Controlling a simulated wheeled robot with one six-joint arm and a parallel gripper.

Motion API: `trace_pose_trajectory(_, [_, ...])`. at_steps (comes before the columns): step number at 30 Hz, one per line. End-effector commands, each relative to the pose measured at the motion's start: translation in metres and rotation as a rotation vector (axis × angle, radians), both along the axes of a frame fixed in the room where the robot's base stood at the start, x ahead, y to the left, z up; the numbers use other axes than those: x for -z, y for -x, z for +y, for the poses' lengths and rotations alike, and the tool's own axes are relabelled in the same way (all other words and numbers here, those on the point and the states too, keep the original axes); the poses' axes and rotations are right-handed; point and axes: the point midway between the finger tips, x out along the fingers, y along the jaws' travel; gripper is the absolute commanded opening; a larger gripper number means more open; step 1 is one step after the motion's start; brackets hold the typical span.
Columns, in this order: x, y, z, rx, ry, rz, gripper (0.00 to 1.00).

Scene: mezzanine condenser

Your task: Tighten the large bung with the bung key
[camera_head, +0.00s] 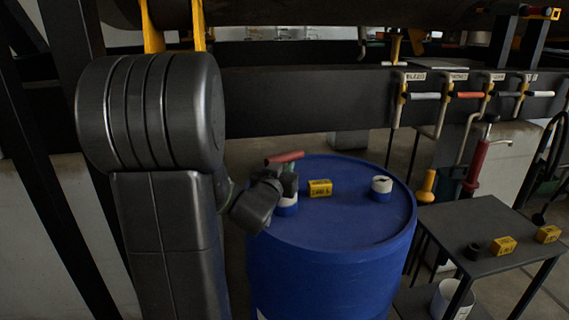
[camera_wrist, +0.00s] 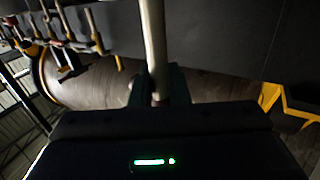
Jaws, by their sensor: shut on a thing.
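A blue drum (camera_head: 340,270) stands upright in the head view. A bung with a white and blue collar (camera_head: 287,205) is on the left of its lid, and another collared bung (camera_head: 382,186) is on the right. I cannot tell their sizes surely. My gripper (camera_head: 288,183) is at the left bung, shut on the bung key, whose red handle (camera_head: 285,158) shows above the jaws. The wrist view shows the key's pale shaft (camera_wrist: 154,40) between the two fingers. The key's lower end is hidden, so I cannot tell whether it sits in the bung.
A yellow tag (camera_head: 320,188) stands on the lid between the bungs. A dark table (camera_head: 485,240) at right bears yellow tags and a black ring. Tools hang on a rail (camera_head: 445,77) behind. A red pump (camera_head: 478,160) stands behind the table; a white bucket (camera_head: 445,300) is below.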

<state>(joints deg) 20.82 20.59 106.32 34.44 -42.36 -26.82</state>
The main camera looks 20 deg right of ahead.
Motion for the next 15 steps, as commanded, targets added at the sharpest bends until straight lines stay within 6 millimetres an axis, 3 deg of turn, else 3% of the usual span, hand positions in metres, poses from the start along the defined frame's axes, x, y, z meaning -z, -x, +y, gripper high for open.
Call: trace_pose_trajectory(15, [-0.003,-0.0006,-0.0001,0.109,0.001,-0.001,0.0])
